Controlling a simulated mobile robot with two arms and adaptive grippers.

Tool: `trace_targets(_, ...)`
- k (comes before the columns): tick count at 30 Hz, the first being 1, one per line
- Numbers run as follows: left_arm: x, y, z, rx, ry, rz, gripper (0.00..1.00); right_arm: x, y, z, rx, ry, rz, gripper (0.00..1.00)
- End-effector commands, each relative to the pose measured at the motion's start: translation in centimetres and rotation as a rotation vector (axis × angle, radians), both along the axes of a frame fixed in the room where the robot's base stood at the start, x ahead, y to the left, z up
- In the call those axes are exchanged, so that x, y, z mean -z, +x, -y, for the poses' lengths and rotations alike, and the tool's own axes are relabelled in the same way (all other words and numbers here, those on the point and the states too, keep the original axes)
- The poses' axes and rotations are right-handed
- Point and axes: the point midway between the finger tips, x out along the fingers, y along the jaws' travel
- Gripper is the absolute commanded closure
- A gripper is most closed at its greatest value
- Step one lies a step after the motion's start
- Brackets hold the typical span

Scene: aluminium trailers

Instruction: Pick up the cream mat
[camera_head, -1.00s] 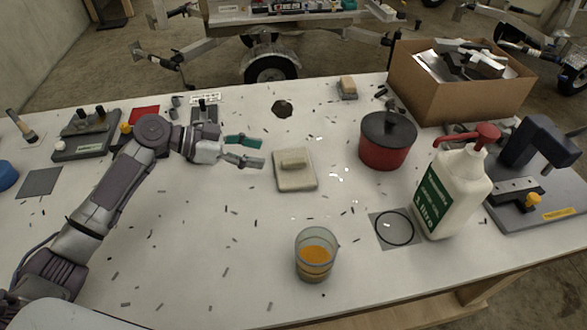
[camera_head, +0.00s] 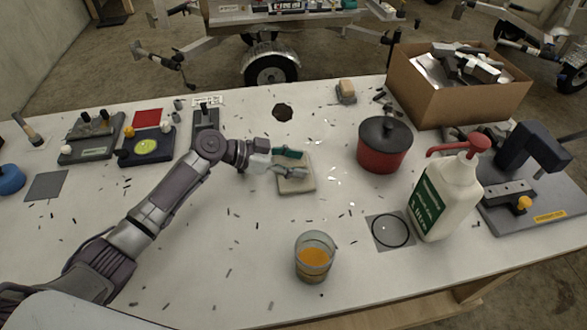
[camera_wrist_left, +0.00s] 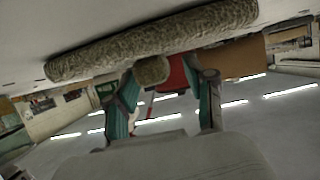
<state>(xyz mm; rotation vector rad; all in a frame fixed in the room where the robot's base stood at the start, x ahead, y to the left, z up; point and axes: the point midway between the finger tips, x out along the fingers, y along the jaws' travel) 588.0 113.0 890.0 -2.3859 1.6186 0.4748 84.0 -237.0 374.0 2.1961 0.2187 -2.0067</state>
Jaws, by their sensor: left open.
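The cream mat (camera_head: 296,186) is a small, thick pad lying on the white table near its middle. In the head view my left gripper (camera_head: 304,164) is over its far part and hides the raised block on top. In the left wrist view the mat (camera_wrist_left: 150,44) shows edge-on as a long, rough strip across the top. Its block (camera_wrist_left: 153,70) shows between the two parted green fingers of my left gripper (camera_wrist_left: 167,76). The gripper is open and I see no grip on the block; whether a finger touches it I cannot tell. My right gripper is not in view.
A red pot (camera_head: 384,150) with a dark lid stands right of the mat. A glass of orange liquid (camera_head: 314,262) stands in front of it. A pump bottle (camera_head: 444,200) and a cardboard box (camera_head: 450,100) are further right. The table left of the glass is mostly clear.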

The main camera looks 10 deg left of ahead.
Motion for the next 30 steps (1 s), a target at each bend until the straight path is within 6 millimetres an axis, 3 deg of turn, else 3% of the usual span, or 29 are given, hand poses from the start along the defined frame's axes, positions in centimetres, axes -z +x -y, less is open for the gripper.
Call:
trace_targets(2,0.0,0.0,0.0,0.0,0.0,0.0,0.49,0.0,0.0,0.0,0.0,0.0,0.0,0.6)
trace_targets(11,0.0,0.0,-0.1,0.0,0.0,-0.001,0.99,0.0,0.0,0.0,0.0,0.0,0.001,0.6)
trace_targets(23,-0.4,0.0,-0.1,-0.001,0.0,0.0,1.0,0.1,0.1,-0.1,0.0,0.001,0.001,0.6)
trace_targets(30,-3.2,0.1,-0.1,0.0,0.0,0.007,1.0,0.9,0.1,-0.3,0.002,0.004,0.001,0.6)
